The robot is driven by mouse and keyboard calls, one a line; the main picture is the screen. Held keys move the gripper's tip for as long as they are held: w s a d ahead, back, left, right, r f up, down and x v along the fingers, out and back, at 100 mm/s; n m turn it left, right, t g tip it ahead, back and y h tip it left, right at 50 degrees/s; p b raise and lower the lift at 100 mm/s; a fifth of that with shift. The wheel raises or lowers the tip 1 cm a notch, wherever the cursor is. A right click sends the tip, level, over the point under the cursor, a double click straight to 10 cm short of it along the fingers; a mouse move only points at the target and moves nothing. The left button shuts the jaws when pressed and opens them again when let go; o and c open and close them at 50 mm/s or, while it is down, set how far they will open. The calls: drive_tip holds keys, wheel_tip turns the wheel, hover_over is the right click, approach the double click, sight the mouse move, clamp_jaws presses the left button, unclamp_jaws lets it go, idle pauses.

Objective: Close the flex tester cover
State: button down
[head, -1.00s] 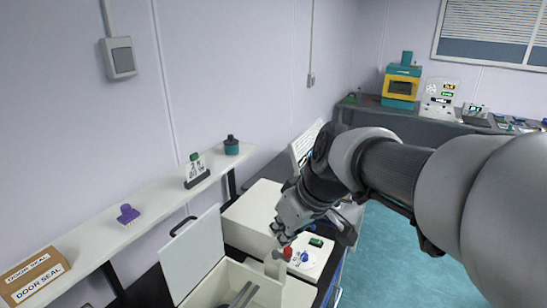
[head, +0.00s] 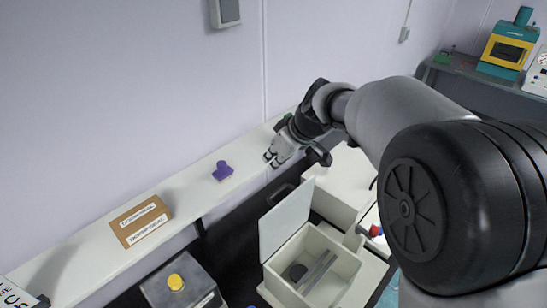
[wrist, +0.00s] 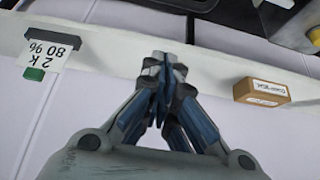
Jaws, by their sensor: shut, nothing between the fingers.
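The flex tester is a cream open-topped box (head: 353,266) in the lower middle of the head view, with grey bars inside. Its white cover (head: 286,221) stands open, nearly upright, on the left side of the box. A dark handle (head: 282,194) shows at the cover's upper back edge. My gripper (head: 270,159) is above and behind the cover, near the wall shelf, apart from the cover. In the wrist view my gripper (wrist: 161,62) has its fingertips together with nothing between them. The cover cannot be made out in the wrist view.
A wall shelf (head: 107,247) runs behind the tester. It holds a purple stamp-like object (head: 222,171) and a cardboard box (head: 141,220), also in the wrist view (wrist: 262,93). A grey machine with a yellow knob (head: 176,282) stands left of the tester. A white unit (head: 345,180) stands behind it.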

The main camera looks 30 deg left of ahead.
drive_tip(key=x, duration=0.8)
drive_tip(key=d, duration=0.2)
drive_tip(key=s+d, duration=0.1)
drive_tip(key=d, duration=0.1)
drive_tip(key=shift+f, duration=0.1)
drive_tip(key=shift+d, duration=0.15)
drive_tip(key=d+b, duration=0.1)
drive_tip(key=b, duration=0.1)
drive_tip(key=shift+s+d+b, duration=0.1)
drive_tip(key=shift+s+b, duration=0.25)
drive_tip(key=shift+b, duration=0.05)
drive_tip(key=shift+w+d+y+b, duration=0.1)
drive_tip(key=shift+y+b, duration=0.2)
drive_tip(key=shift+b, duration=0.05)
